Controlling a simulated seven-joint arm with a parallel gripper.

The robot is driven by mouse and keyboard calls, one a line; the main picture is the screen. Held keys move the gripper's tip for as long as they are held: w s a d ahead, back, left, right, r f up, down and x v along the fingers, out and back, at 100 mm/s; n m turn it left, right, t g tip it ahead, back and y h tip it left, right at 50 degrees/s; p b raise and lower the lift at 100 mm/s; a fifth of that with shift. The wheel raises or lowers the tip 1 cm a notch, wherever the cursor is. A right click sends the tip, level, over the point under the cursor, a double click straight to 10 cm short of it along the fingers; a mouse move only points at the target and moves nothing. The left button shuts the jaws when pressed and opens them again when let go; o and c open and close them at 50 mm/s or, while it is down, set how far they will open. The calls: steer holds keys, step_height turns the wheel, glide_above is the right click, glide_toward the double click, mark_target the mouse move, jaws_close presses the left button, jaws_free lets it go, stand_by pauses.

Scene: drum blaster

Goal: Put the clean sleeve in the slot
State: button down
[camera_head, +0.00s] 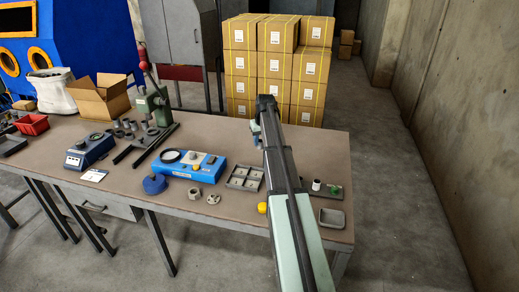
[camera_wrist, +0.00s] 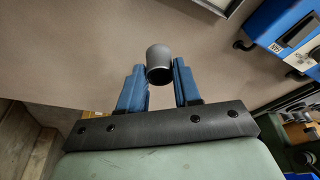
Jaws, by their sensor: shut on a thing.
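In the wrist view, my gripper (camera_wrist: 160,70) has its two blue fingers shut on a grey, hollow, round sleeve (camera_wrist: 160,56). The sleeve's open end faces the camera, and plain brown tabletop shows behind it. Whether it touches anything beyond is unclear. In the head view, my arm stretches over the right part of the bench and hides most of the gripper and the held sleeve. A grey tray with several compartments (camera_head: 245,177) lies just left of the arm. I cannot tell which slot is the task's slot.
A blue instrument (camera_head: 188,165), a green press (camera_head: 154,103) and a blue-grey device (camera_head: 90,150) stand to the left. A yellow cap (camera_head: 262,208) lies by the front edge. A small grey tray (camera_head: 331,218) and white cylinder (camera_head: 316,185) are right of my arm.

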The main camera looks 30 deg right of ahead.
steer(key=s+a+r+n+y, duration=0.15)
steer(key=a+n, duration=0.25)
steer(key=a, duration=0.6)
glide_above(240, 171)
steer(key=s, duration=0.2)
steer(key=shift+s+d+f+x, duration=0.1)
steer(key=shift+s+x, duration=0.2)
steer(key=shift+x, duration=1.3)
steer(key=shift+s+d+f+x, duration=0.15)
steer(key=shift+s+x, duration=0.2)
steer(key=shift+x, duration=1.2)
steer(key=shift+s+d+f+x, duration=0.1)
steer(key=shift+s+x, duration=0.2)
steer(key=shift+x, duration=1.3)
steer(key=c, duration=0.8)
jaws_free()
steer(key=v, duration=1.2)
steer(key=shift+s+a+r, duration=0.1)
